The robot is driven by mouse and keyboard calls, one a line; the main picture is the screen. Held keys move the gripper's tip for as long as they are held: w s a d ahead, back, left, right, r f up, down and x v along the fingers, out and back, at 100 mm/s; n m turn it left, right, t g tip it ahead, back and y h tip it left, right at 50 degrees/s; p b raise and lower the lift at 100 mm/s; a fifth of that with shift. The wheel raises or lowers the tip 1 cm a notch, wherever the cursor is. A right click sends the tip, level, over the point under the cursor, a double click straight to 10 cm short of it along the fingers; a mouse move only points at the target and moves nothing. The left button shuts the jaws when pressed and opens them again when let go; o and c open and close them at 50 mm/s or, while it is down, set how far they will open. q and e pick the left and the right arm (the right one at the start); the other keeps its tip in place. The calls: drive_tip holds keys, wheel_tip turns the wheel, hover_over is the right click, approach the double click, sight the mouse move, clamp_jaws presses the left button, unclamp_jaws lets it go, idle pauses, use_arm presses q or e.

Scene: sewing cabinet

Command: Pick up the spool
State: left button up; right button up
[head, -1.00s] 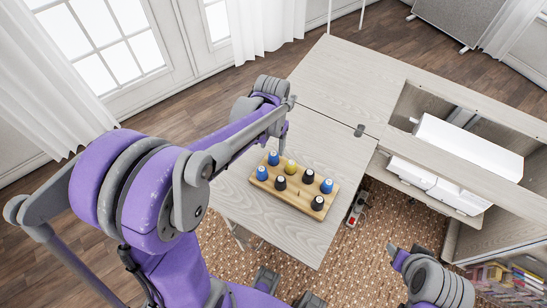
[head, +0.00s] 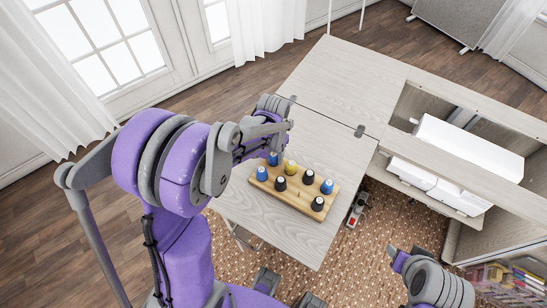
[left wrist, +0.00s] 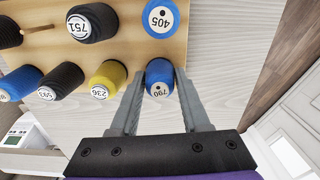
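The wooden spool rack (head: 265,188) stands on the light wood table and holds blue, black and yellow spools. One blue spool (left wrist: 160,77), marked 790, stands at the rack's end next to the yellow spool (left wrist: 109,80). In the head view this blue spool (head: 273,158) is partly hidden by my left arm. In the left wrist view my left gripper (left wrist: 160,85) is open, with one finger on each side of the blue spool; I cannot tell whether they touch it. My right gripper (head: 397,252) is at the lower right, away from the rack; its opening cannot be made out.
A second blue spool (left wrist: 165,18), marked 405, and a black spool (left wrist: 92,22) stand close by in the other row. A bare peg (head: 299,193) is in the rack. The table (head: 335,95) is clear behind the rack. A white machine (head: 468,147) sits in the cabinet.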

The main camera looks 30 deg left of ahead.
sight(274, 156)
use_arm(q)
clamp_jaws()
drive_tip(key=shift+r, duration=0.1)
wheel_tip(274, 156, up, 10)
drive_tip(key=shift+f+p, duration=0.1)
drive_tip(key=shift+p, duration=0.3)
